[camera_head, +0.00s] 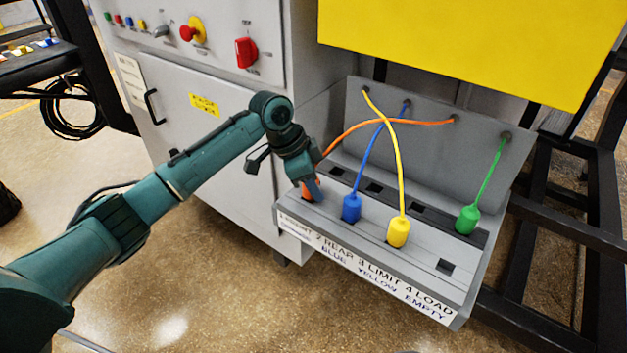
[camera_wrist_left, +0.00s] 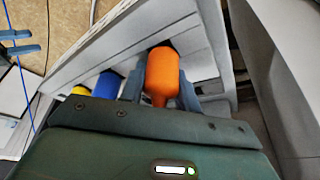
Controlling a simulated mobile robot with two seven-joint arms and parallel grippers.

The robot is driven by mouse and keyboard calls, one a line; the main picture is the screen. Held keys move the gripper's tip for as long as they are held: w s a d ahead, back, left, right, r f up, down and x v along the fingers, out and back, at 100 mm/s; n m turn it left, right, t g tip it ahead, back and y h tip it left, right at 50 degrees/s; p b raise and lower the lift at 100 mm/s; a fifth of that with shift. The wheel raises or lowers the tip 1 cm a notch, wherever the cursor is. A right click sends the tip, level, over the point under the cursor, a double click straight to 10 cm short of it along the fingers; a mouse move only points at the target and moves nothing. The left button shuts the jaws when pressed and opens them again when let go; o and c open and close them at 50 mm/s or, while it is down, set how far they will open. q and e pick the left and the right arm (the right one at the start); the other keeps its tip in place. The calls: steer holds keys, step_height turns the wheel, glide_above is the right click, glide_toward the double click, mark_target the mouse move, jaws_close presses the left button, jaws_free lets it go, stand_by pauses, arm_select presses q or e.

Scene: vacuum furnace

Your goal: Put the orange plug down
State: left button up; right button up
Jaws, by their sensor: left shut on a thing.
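My left gripper (camera_head: 311,188) is shut on the orange plug (camera_head: 307,194), at the left end of the front row of the sloped grey socket panel (camera_head: 323,215). In the left wrist view the orange plug (camera_wrist_left: 172,75) sits between the two fingers, its end at a dark opening in the panel. I cannot tell how deep it sits. An orange cable (camera_head: 385,121) runs from the plug to the back plate. The blue plug (camera_head: 352,207) and the yellow plug (camera_head: 398,232) stand in the front row to its right. The green plug (camera_head: 467,220) stands in the back row.
An empty front socket (camera_head: 445,266) is at the right end; several empty dark sockets line the back row. The cables cross above the panel. A yellow panel (camera_head: 470,45) overhangs it. A grey cabinet (camera_head: 190,130) stands left, and a black frame (camera_head: 560,200) stands right.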

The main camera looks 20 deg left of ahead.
arm_select(q)
steer(key=shift+f, duration=0.2)
steer(key=o, duration=1)
steer(key=shift+c, duration=0.2)
steer(key=shift+r, duration=0.1)
steer(key=shift+r, duration=0.15)
steer(key=v, duration=1.2)
steer(key=shift+r, duration=0.2)
steer(key=shift+d, duration=0.1)
